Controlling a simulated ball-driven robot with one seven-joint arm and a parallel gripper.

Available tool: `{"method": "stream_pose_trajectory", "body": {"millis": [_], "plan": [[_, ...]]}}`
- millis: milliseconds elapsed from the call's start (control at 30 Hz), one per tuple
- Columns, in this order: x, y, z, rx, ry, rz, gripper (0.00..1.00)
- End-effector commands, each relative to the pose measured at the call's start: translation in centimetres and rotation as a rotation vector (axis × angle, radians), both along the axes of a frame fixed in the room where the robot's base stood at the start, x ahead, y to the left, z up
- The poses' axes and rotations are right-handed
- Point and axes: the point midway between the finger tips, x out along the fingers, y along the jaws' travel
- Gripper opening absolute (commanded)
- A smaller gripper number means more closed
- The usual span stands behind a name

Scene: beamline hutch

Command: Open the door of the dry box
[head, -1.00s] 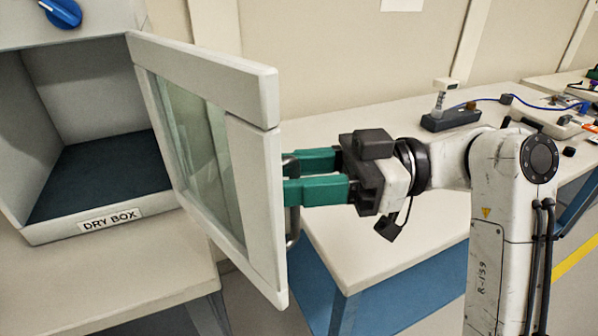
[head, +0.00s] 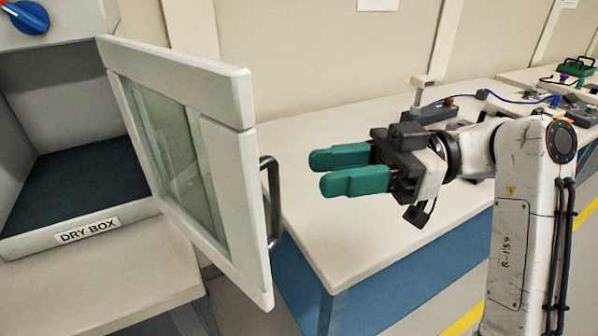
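The dry box (head: 30,240) stands at the left, its dark-floored inside in view and a "DRY BOX" label on its front sill. Its door (head: 246,190) is swung wide open, a pale frame around a glass pane (head: 180,150). A metal bar handle (head: 272,205) is on the door's outer face. My gripper (head: 330,172) has green fingers and is to the right of the handle, clear of it. The fingers are apart with nothing between them.
A white bench (head: 350,225) with blue panels runs behind and below my gripper. A dark stand (head: 430,113) and several small devices with a blue cable are on it farther back. A blue knob (head: 27,17) is on the box's upper front.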

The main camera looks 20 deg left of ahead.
Motion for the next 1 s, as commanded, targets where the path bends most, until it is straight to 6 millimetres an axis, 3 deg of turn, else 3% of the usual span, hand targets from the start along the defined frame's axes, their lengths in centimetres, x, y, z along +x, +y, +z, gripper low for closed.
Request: {"method": "stream_pose_trajectory", "body": {"millis": [233,700,767,867,1000], "plan": [[1.9,-2.8,0.0,0.0,0.0,-0.001,0.38],[2.2,-3.3,0.0,0.001,0.001,0.001,0.38],[2.4,-3.3,-1.1,-0.02,0.015,-0.021,0.38],[2.9,-3.5,-4.8,-0.093,0.066,-0.099,0.38],[3.4,-4.7,-13.3,-0.271,0.189,-0.29,0.38]]}}
